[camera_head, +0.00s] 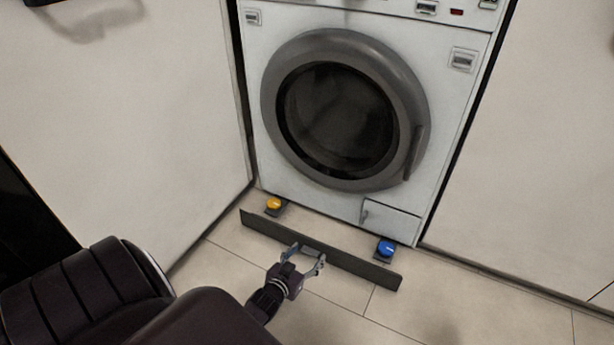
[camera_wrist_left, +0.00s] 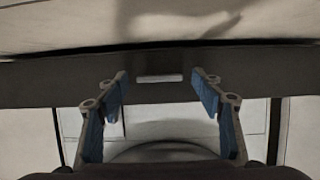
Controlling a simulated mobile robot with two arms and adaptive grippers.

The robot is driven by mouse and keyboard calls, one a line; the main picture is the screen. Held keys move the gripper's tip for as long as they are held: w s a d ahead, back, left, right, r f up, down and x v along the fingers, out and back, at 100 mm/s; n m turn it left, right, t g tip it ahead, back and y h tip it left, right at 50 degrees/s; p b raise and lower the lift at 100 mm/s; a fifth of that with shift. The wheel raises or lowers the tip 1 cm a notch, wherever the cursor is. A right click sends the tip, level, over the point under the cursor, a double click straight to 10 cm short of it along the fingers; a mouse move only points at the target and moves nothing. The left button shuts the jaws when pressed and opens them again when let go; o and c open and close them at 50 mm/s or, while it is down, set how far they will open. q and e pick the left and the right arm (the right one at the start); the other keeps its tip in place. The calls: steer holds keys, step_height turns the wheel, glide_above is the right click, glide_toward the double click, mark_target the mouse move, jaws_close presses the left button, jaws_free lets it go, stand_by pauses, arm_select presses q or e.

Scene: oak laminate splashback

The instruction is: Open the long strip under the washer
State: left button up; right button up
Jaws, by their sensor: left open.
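The long strip (camera_head: 345,263) is a dark, narrow panel on the floor side of the washer (camera_head: 440,120), crossing in front of its base. A gap with floor shows between strip and washer. In the left wrist view the strip (camera_wrist_left: 55,92) runs across the picture and carries a small pale handle (camera_wrist_left: 160,78) at its middle. My left gripper (camera_head: 307,256) is at the strip's middle. Its fingers (camera_wrist_left: 162,88) are open, one on each side of the handle; I cannot tell whether they touch the strip. My right gripper is not in view.
Behind the strip, a yellow knob (camera_head: 274,203) and a blue knob (camera_head: 386,247) sit low at the washer's base. Pale cabinet panels (camera_head: 120,110) stand left and right (camera_head: 550,150). The tiled floor (camera_head: 480,310) in front is clear.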

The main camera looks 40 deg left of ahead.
arm_select(q)
step_height(320, 180, up, 9)
stand_by(0.5)
stand_by(0.5)
